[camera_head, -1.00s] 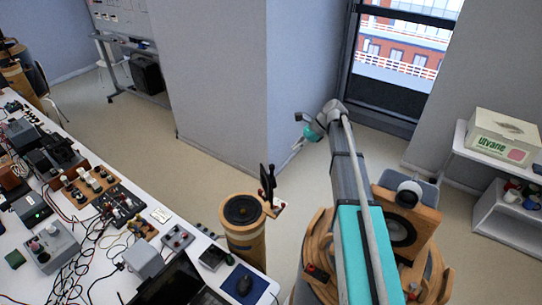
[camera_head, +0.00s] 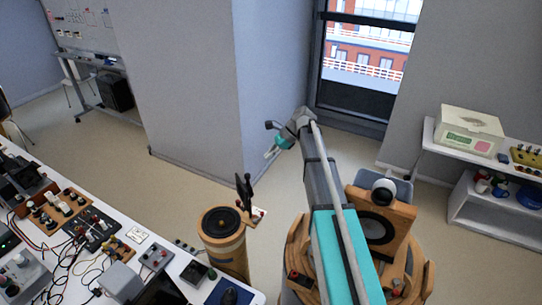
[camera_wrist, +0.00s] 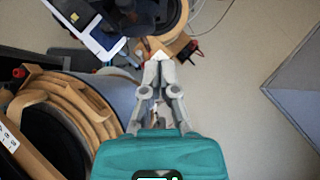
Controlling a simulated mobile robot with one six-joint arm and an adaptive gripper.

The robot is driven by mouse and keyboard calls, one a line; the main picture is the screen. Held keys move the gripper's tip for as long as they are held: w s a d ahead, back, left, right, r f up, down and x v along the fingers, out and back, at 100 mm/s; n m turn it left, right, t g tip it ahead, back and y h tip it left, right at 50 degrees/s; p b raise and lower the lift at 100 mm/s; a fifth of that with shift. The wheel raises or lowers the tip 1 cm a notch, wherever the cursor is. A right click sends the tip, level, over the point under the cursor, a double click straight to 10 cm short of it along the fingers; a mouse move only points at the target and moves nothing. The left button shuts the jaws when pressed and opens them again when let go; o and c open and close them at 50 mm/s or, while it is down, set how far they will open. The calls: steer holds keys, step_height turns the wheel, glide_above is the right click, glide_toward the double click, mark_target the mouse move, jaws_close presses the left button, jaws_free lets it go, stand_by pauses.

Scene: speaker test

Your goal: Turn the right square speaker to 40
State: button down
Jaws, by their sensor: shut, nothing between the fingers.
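A square wooden speaker (camera_head: 404,243) with a dark round cone stands on the right in the head view, on a round wooden stand. A white ball shows above its cone, and my arm hides part of its left side. I cannot read any angle mark for it. My gripper (camera_head: 270,152) is far from it, out beyond the stand, over open floor. In the wrist view my gripper (camera_wrist: 159,60) has its fingers together and holds nothing. A large wooden ringed body (camera_wrist: 70,95) fills the lower left there; I cannot tell which part it is.
A wall corner (camera_head: 242,120) is left of the gripper. Right is a shelf (camera_head: 485,172) with a box.

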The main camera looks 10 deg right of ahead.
mark_target(238, 176)
steer(key=s+a+f+b, duration=0.1)
steer(key=a+f+b, duration=0.3)
steer(key=a, duration=0.5)
steer(key=shift+a+f+b, duration=0.15)
steer(key=shift+f+b, duration=0.25)
steer(key=shift+f, duration=0.25)
steer(key=shift+s, duration=0.1)
steer(key=shift+s+a, duration=0.1)
steer(key=shift+a, duration=0.45)
steer(key=shift+d, duration=0.1)
